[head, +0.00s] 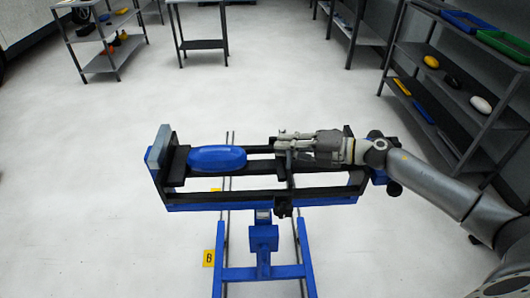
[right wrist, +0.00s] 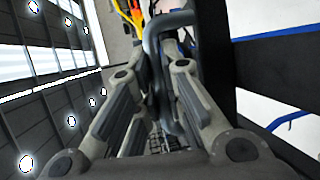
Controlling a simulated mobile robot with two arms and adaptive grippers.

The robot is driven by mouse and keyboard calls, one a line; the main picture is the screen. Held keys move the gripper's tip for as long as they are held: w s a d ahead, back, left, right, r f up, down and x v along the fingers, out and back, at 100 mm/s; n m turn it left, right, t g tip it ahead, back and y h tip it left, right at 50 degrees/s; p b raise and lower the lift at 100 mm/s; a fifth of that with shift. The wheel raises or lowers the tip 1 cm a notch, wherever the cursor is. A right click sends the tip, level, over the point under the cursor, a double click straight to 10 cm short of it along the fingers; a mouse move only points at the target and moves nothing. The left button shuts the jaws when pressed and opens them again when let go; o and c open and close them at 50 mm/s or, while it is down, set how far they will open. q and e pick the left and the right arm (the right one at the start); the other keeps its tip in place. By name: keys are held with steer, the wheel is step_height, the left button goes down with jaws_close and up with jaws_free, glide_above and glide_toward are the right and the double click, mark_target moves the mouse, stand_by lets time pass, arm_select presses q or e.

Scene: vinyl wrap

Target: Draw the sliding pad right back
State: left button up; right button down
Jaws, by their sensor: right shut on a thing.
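A black rig (head: 316,195) on a blue stand carries a blue oval piece (head: 216,159) at its left end. The sliding pad (head: 284,181) appears as a dark crosspiece on the rails, right of the blue piece with a gap between. My right gripper (head: 283,145) reaches in from the right at the top of this crosspiece. In the right wrist view, its fingers (right wrist: 165,75) are closed around a dark grey bent handle (right wrist: 153,45). The gripper hides part of the crosspiece and back rail. My left gripper is not in view.
The rig's right end plate (head: 356,165) stands beneath my right wrist. A shelf (head: 455,95) with trays and small items stands at the right. More shelves (head: 103,40) stand at the back. The floor left of the rig is clear.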

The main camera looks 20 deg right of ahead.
steer(key=shift+s+d+f, duration=0.15)
steer(key=shift+d, duration=0.25)
steer(key=shift+s+d+f, duration=0.1)
steer(key=shift+d+f, duration=0.05)
steer(key=shift+d, duration=0.25)
steer(key=shift+s+d+r, duration=0.1)
steer(key=shift+d+r, duration=0.1)
steer(key=shift+d, duration=0.15)
steer(key=c, duration=1.8)
jaws_free()
steer(key=shift+v, duration=3.8)
steer(key=shift+o, duration=0.4)
